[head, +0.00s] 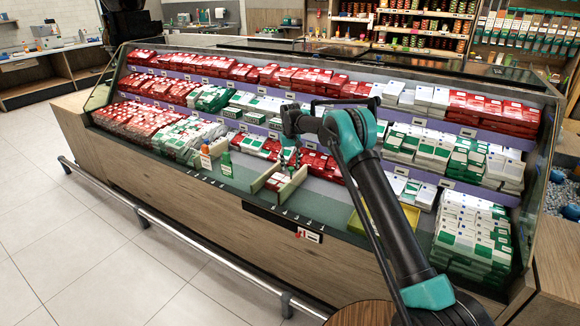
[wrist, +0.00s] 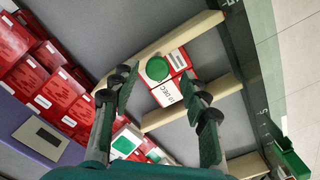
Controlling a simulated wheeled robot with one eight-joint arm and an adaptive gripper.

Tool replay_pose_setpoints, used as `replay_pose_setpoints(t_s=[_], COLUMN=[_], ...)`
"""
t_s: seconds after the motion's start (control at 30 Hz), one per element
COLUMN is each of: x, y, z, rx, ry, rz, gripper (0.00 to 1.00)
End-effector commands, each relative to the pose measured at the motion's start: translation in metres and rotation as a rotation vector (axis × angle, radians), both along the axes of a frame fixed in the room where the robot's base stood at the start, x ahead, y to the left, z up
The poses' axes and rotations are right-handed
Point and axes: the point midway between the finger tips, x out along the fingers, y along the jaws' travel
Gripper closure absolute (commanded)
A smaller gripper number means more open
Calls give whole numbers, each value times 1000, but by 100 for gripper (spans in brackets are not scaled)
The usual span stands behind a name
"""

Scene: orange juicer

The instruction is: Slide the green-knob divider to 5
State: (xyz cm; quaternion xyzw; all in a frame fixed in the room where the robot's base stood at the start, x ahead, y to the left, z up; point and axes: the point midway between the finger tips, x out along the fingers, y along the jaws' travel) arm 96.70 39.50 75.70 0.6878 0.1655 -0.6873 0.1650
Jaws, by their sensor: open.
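Cream dividers stand on the case floor in the head view, a left one (head: 264,181) and a right one (head: 292,187). In the wrist view there is an upper cream divider (wrist: 185,38) and a lower one (wrist: 220,90). A round green knob-like disc (wrist: 158,68) lies by the upper divider; I cannot tell whether it is fixed to it. A red and white pack marked "10 DEC" (wrist: 172,92) sits beside it. My gripper (wrist: 160,105) is open, its fingers apart above these and holding nothing. In the head view my gripper (head: 289,157) hangs over the dividers.
An orange-capped bottle (head: 205,157) and a green bottle (head: 226,164) stand left. Packs fill the shelves behind.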

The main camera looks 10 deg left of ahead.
Motion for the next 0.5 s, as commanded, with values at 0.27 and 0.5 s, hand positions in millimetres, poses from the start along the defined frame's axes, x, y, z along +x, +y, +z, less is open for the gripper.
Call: replay_pose_setpoints(t_s=[0.27, 0.5], x=[0, 0], y=[0, 1], z=[54, 94], rx=[0, 0], ry=[0, -1], rz=[0, 1], gripper=[54, 54])
